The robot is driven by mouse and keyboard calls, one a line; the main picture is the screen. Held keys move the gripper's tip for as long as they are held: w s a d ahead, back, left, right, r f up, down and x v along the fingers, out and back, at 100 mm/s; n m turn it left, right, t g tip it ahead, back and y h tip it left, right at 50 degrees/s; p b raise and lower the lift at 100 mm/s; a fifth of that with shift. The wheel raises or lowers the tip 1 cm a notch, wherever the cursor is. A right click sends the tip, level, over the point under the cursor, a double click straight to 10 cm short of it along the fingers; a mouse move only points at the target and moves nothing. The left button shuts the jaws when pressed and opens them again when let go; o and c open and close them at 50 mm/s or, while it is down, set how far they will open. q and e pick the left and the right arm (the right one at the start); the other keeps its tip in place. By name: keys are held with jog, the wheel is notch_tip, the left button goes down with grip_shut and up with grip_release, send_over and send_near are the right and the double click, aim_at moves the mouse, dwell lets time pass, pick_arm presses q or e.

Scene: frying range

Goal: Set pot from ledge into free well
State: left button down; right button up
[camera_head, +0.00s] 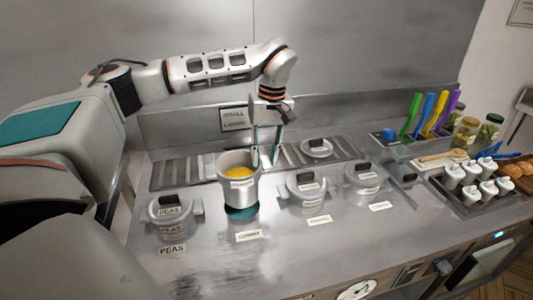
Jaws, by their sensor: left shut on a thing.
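A steel pot (238,187) with yellow contents and a small label hangs above the counter, left of centre. My left gripper (265,157) comes down from above at the pot's right rear rim and is shut on it. The pot looks close to upright. Under it a round dark teal opening, the free well (241,213), shows partly; the pot hides its rear part. The pot's base appears above or just at the opening; I cannot tell the exact gap. The slatted ledge (180,172) runs behind. My right gripper is not in view.
Lidded wells stand on both sides: the peas pot (170,210) at left, two lidded pots (307,188) (362,178) at right. A lid (317,148) lies on the ledge. Coloured-handled utensils (430,115) and a tray of white cups (470,200) stand at right. The front counter is clear.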

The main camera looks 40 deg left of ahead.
pick_arm(q)
jog(key=shift+f, duration=5.95)
jog(key=c, duration=1.6)
grip_release()
jog(key=shift+o, duration=0.2)
jog(key=r, duration=0.8)
jog(key=w+r, duration=0.1)
jog(key=r, duration=0.3)
jog(key=shift+d, duration=0.4)
jog(key=shift+s+f, duration=0.1)
